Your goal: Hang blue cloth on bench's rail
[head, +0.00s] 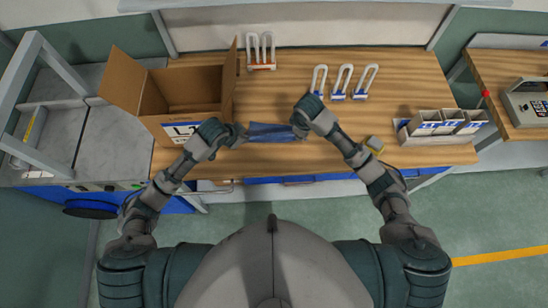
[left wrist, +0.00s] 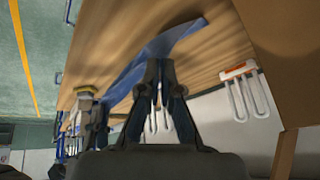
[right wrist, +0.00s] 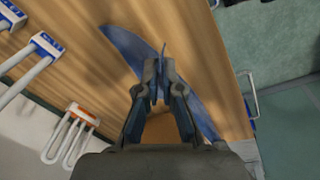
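The blue cloth (head: 275,133) is stretched between my two grippers over the front part of the wooden bench (head: 400,85). My left gripper (head: 241,134) is shut on its left end; in the left wrist view the cloth (left wrist: 150,58) runs off from the fingertips (left wrist: 160,66). My right gripper (head: 299,126) is shut on its right end; in the right wrist view a fold of the cloth (right wrist: 130,48) stands up between the fingertips (right wrist: 159,68). A thin metal rail or handle (right wrist: 250,96) shows at the bench's front side. Whether the cloth touches the bench is unclear.
An open cardboard box (head: 185,92) stands left of the cloth. White U-shaped pieces in an orange holder (head: 261,66) and several blue-and-white ones (head: 342,82) stand behind.

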